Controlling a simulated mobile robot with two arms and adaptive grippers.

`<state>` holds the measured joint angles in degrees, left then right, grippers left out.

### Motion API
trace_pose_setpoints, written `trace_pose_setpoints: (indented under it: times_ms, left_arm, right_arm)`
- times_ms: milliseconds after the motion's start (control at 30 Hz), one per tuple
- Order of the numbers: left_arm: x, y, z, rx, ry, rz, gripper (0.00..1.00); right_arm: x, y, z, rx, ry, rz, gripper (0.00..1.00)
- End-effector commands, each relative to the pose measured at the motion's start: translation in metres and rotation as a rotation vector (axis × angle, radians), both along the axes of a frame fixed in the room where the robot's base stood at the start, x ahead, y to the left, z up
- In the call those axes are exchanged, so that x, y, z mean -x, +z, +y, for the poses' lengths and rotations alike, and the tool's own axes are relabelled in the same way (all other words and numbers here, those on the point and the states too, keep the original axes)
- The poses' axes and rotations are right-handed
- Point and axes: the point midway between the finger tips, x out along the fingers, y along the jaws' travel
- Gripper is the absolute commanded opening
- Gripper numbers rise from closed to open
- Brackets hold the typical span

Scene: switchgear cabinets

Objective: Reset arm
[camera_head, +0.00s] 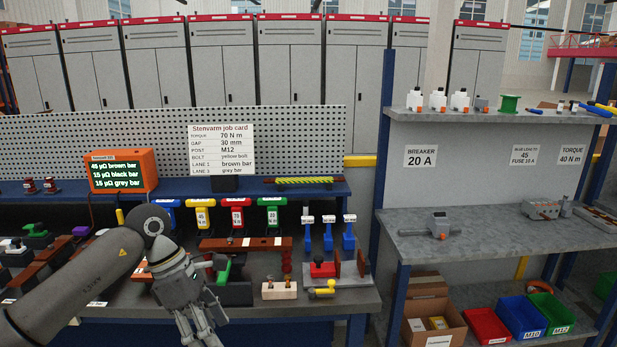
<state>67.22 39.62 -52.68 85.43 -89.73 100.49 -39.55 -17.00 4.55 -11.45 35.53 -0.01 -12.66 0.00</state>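My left arm comes in from the lower left, and its gripper (203,328) hangs fingers-down in front of the workbench (345,300). The fingers look spread apart, with nothing seen between them. The fingertips are close to the bottom edge of the picture. The arm and gripper hide part of the bench top behind them. My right arm and gripper are not in view.
The bench holds an orange meter (120,171), a job card (221,150), colored tools (235,213), brown bars (245,244) and a wooden block (279,290). At right stands a shelf unit (480,219) with bins (487,326) below. Grey cabinets (290,65) line the back.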

Motion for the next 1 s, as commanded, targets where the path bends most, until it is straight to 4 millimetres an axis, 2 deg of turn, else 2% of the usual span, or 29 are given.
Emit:
trace_pose_setpoints:
  times_ms: [100,267,400,500,567,667,700,767,800,867,900,967,1000]
  left_arm:
    - [-0.001,-0.018,-0.031,0.153,0.066,0.069,0.55]
    - [-0.006,-0.04,-0.08,0.428,0.229,0.208,0.55]
    - [-0.025,-0.066,-0.119,0.749,0.518,0.419,0.55]
    - [-0.046,-0.093,-0.127,0.962,0.793,0.595,0.55]
    - [-0.059,-0.118,-0.122,1.072,0.981,0.703,0.55]
    - [-0.073,-0.177,-0.1,1.222,1.33,0.883,0.55]
    - [-0.073,-0.206,-0.087,1.266,1.479,0.951,0.55]
    - [-0.07,-0.247,-0.069,1.314,1.679,1.034,0.55]
    - [-0.064,-0.274,-0.057,1.335,1.803,1.081,0.55]
    - [-0.05,-0.315,-0.039,1.353,1.986,1.143,0.55]
    - [-0.038,-0.341,-0.029,1.358,2.1,1.18,0.55]
    - [-0.016,-0.379,-0.014,1.356,2.269,1.226,0.55]
    - [0.001,-0.403,-0.004,1.349,2.381,1.252,0.55]
  right_arm:
    - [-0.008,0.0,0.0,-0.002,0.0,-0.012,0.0]
    - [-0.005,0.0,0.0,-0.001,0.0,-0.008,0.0]
    - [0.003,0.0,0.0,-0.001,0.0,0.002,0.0]
    - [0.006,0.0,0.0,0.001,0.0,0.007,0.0]
    - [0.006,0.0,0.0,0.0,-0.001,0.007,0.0]
    - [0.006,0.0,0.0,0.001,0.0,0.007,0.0]
    - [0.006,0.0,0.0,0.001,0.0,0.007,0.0]
    - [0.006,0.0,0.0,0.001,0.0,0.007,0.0]
    - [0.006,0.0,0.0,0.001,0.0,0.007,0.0]
    - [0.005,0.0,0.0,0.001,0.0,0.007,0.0]
    - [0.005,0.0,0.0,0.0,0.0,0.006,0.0]
    - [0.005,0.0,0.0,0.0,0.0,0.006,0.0]
    - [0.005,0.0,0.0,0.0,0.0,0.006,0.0]
